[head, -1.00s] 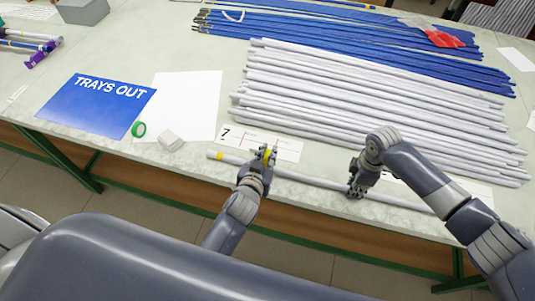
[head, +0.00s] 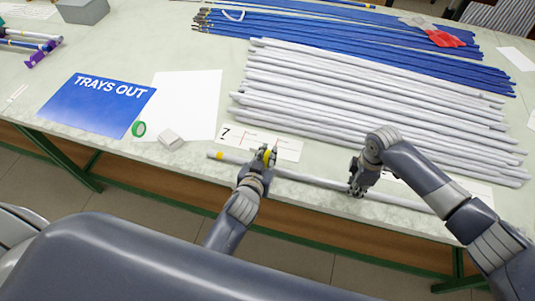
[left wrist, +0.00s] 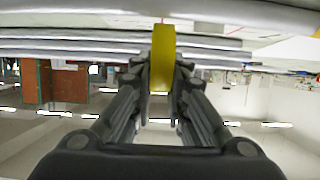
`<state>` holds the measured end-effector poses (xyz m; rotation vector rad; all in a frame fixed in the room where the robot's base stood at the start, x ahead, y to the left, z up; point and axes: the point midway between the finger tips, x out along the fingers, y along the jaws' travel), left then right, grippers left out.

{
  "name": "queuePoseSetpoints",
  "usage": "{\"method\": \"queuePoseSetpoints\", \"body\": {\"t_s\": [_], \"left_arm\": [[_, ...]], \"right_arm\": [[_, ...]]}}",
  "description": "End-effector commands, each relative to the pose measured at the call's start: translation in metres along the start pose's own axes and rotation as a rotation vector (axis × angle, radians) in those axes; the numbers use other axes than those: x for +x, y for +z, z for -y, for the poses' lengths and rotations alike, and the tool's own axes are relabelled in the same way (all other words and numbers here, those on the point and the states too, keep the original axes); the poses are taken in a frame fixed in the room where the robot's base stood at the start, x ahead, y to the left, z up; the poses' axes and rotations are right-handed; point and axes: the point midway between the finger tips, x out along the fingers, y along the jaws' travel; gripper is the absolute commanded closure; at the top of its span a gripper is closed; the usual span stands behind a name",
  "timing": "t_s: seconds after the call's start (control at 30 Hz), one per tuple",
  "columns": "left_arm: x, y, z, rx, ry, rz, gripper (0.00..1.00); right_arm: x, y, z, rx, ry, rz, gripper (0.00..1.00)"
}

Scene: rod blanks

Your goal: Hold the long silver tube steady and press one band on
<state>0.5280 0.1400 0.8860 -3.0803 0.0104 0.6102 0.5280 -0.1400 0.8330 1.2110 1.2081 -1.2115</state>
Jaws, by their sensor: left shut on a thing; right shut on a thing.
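The long silver tube (head: 312,180) lies near the front edge of the table, running from upper left to lower right. A yellow band (head: 219,155) shows near its left end. My left gripper (head: 265,158) is shut on another yellow band (head: 267,156), at the tube a little right of its left end. In the left wrist view this band (left wrist: 162,60) stands upright between the fingertips. I cannot tell whether it touches the tube. My right gripper (head: 355,185) is shut on the tube further right and hides a short stretch of it.
Many pale tubes (head: 375,105) lie just behind, with blue rods (head: 340,40) beyond. A card marked 7 (head: 262,142) lies close behind my left gripper.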

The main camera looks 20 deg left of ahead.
Motion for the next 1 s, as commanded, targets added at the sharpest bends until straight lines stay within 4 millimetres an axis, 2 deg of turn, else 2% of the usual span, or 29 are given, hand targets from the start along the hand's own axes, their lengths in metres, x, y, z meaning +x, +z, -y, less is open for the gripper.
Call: {"method": "queuePoseSetpoints", "body": {"t_s": [1.0], "left_arm": [[0.0031, 0.0082, 0.0001, 0.0, -0.001, 0.002, 1.0]], "right_arm": [[-0.0004, -0.0002, -0.0003, 0.0, 0.001, -0.001, 1.0]]}}
